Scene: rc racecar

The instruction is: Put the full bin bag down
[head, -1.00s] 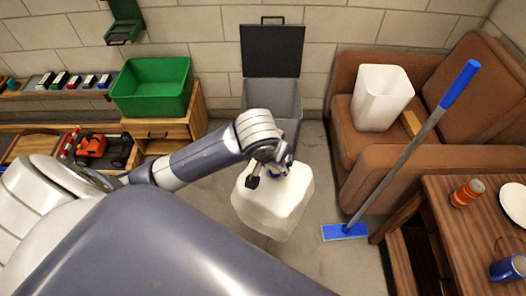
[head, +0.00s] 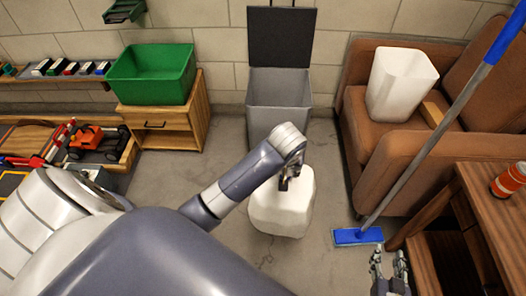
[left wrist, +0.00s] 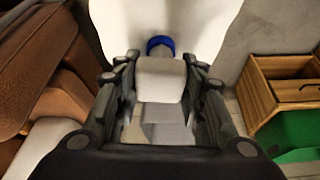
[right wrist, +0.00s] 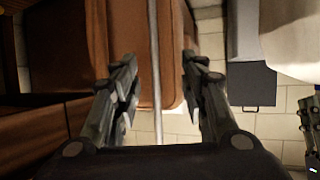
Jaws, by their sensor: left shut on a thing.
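The full bin bag (head: 282,207) is a white, rounded bag in the middle of the head view, over the grey floor. I cannot tell whether its bottom touches the floor. My left gripper (head: 290,178) is at its top. In the left wrist view, the left gripper (left wrist: 162,95) is shut on the bag's white neck, beside its blue tie (left wrist: 160,43); the white body (left wrist: 115,22) spreads beyond. My right gripper (head: 390,272) is at the lower right of the head view. The right wrist view shows the right gripper (right wrist: 163,85) open and empty.
A grey bin (head: 278,93) with its lid up stands against the wall behind the bag. A mop (head: 358,236) leans to the right, by a brown armchair (head: 390,160) holding a white container (head: 400,82). A wooden table (head: 490,200) is at right, a green crate (head: 152,78) at left.

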